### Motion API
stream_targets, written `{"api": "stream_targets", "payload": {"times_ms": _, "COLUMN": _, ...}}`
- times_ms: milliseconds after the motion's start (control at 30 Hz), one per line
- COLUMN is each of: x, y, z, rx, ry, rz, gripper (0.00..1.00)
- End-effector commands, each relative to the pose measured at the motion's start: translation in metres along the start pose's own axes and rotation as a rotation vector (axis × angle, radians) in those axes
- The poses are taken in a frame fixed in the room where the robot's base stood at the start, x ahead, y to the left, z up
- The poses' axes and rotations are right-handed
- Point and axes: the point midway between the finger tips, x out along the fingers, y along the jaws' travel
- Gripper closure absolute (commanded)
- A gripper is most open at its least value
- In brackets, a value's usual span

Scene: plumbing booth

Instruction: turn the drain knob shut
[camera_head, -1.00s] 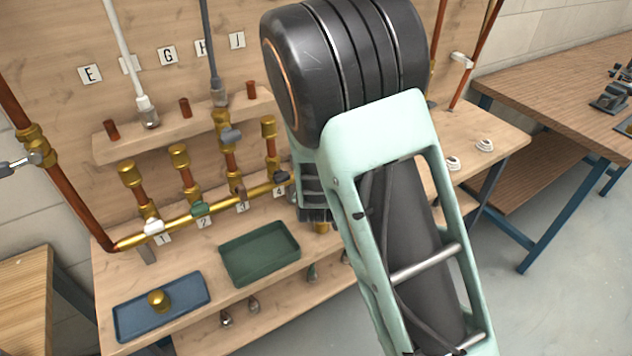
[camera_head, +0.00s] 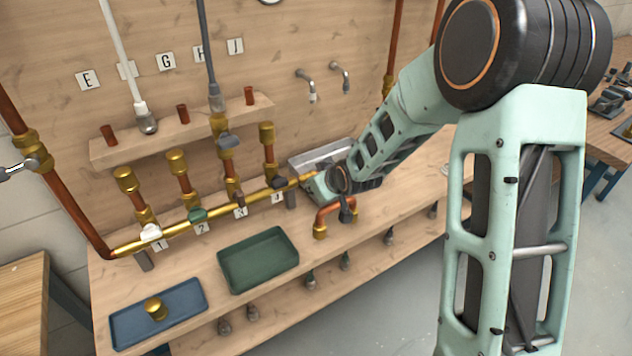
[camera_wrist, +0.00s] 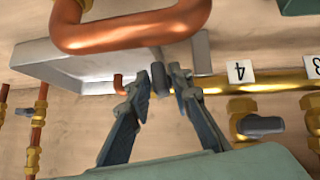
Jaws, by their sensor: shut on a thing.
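In the wrist view the drain knob (camera_wrist: 158,79) is a small dark grey handle at the end of the brass manifold pipe (camera_wrist: 270,84), beside the light metal basin (camera_wrist: 85,68). My gripper (camera_wrist: 160,84) has one finger on each side of the knob and is shut on it. In the head view my wrist and gripper body hide the knob at the right end of the brass pipe (camera_head: 225,212), and the fingers cannot be made out. The knob's exact turn angle is hard to tell.
A copper U-bend (camera_head: 328,212) stands close by my gripper; it also crosses the top of the wrist view (camera_wrist: 130,35). Valves with small handles, such as the green one (camera_head: 197,215), line the pipe. A green tray (camera_head: 258,262) and a blue tray (camera_head: 185,312) lie in front.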

Motion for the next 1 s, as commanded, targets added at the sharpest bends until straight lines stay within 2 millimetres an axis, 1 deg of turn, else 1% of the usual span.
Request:
{"api": "stream_targets", "payload": {"times_ms": 33, "x": -0.0032, "y": 0.0042, "z": -0.0022, "rx": 0.020, "ry": -0.001, "rz": -0.012, "gripper": 1.00}}
{"api": "stream_targets", "payload": {"times_ms": 433, "x": -0.0022, "y": 0.0038, "z": -0.0022, "rx": 0.108, "ry": 0.000, "rz": -0.104, "gripper": 1.00}}
{"api": "stream_targets", "payload": {"times_ms": 1000, "x": 0.0005, "y": 0.0029, "z": -0.0005, "rx": 0.136, "ry": 0.002, "rz": -0.135, "gripper": 1.00}}
